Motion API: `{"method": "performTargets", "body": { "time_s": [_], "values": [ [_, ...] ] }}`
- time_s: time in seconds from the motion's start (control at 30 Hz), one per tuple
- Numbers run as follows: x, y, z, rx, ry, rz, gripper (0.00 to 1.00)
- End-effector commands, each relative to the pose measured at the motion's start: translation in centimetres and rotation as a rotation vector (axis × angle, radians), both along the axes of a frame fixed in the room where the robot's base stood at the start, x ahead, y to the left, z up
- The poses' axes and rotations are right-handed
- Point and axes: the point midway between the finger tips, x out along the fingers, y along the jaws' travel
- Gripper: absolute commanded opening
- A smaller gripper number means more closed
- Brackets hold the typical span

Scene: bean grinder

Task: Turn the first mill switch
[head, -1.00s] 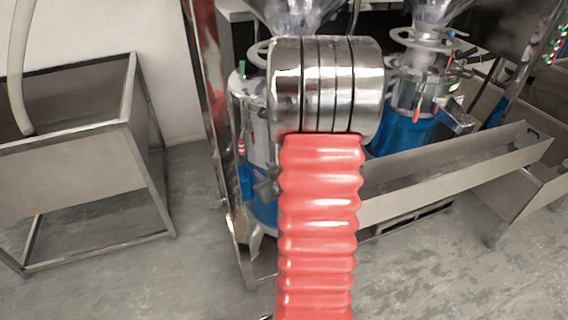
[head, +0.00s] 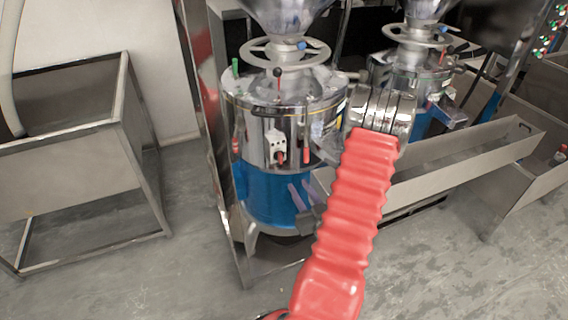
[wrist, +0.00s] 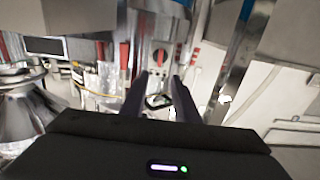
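The first mill (head: 282,115) is a steel drum above a blue base, left of my red arm in the head view. Its switch (head: 276,147) is a small white plate with a red knob on the drum's front. The switch (wrist: 158,57) also shows in the wrist view, ahead of my fingertips. My gripper (head: 299,187) is low in front of the blue base, below and right of the switch in the head view. In the wrist view my gripper (wrist: 160,76) has its two dark fingers apart with nothing between them.
A second mill (head: 430,75) stands behind my arm on the right. A long metal trough (head: 465,150) runs to the right. A metal frame with a bin (head: 85,180) stands at left. A red-handled lever (head: 306,155) hangs beside the switch.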

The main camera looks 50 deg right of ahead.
Motion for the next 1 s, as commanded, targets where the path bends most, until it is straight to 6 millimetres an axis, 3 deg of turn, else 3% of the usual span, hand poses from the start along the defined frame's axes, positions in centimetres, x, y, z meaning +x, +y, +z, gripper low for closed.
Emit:
{"method": "performTargets", "body": {
  "time_s": [0.27, 0.47, 1.0],
  "values": [
    [0.3, -0.2, 0.0, 0.000, 0.001, 0.001, 0.28],
    [1.6, -1.0, 0.0, -0.002, 0.003, 0.002, 0.28],
    [8.7, -5.1, 0.0, -0.003, 0.002, 0.002, 0.28]
  ]
}}
